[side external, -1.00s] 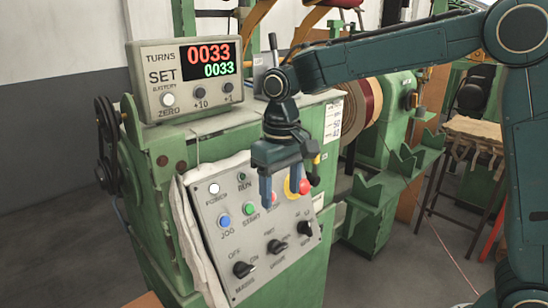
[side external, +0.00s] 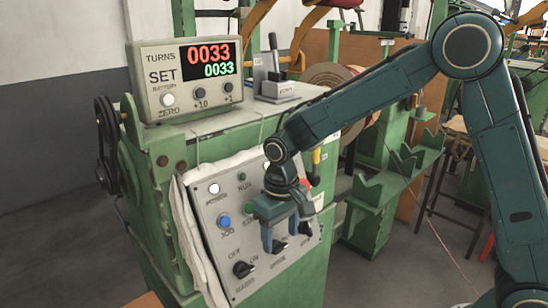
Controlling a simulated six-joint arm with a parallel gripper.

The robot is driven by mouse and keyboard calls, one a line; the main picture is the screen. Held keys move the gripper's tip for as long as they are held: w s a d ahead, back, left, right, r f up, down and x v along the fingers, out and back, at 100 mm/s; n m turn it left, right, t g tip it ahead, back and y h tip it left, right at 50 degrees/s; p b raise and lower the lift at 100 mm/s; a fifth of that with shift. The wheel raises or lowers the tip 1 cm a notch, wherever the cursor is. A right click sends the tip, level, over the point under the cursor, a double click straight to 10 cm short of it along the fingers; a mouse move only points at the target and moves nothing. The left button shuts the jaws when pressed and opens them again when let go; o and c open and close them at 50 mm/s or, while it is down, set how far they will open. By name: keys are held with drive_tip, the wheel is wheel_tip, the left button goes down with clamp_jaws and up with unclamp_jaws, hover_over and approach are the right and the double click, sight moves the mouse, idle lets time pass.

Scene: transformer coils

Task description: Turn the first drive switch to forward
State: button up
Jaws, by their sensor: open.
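My gripper (side external: 280,238) is open and points down in front of the sloped grey control panel. Its fingertips are just above and in front of the middle black rotary switch (side external: 279,247), whose upper part they partly hide. Whether they touch it I cannot tell. The lettering around this switch is too small or covered to read surely, and its pointer direction is unclear. Another black rotary switch (side external: 243,269), marked OFF and ON, sits lower left. A third black switch (side external: 305,229) is at upper right, partly hidden behind the gripper.
The panel (side external: 232,245) also carries a white lamp (side external: 214,188) and a blue JOG button (side external: 224,222). A red button is mostly covered by my gripper. A counter box (side external: 185,77) reading 0033 twice and a lever (side external: 275,70) stand on top of the green machine.

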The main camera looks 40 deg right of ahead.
sight(279, 248)
drive_tip(key=shift+f, duration=1.15)
drive_tip(key=c, duration=1)
drive_tip(key=shift+a+h, duration=0.15)
drive_tip(key=shift+h, duration=0.35)
drive_tip(key=n+h, duration=0.1)
drive_tip(key=h, duration=0.2)
drive_tip(key=shift+a+n, duration=0.4)
drive_tip(key=shift+s+a+f+n+t+h, duration=0.1)
drive_tip(key=shift+n+t+h, duration=0.15)
drive_tip(key=shift+h, duration=0.4)
drive_tip(key=shift+w+a+f+n+t+h, duration=0.15)
drive_tip(key=shift+n+h, duration=0.15)
drive_tip(key=shift+h, duration=0.4)
drive_tip(key=shift+s+a+n+t+h, duration=0.15)
drive_tip(key=shift+n+t+h, duration=0.1)
drive_tip(key=shift+h, duration=0.4)
drive_tip(key=shift+d, duration=0.1)
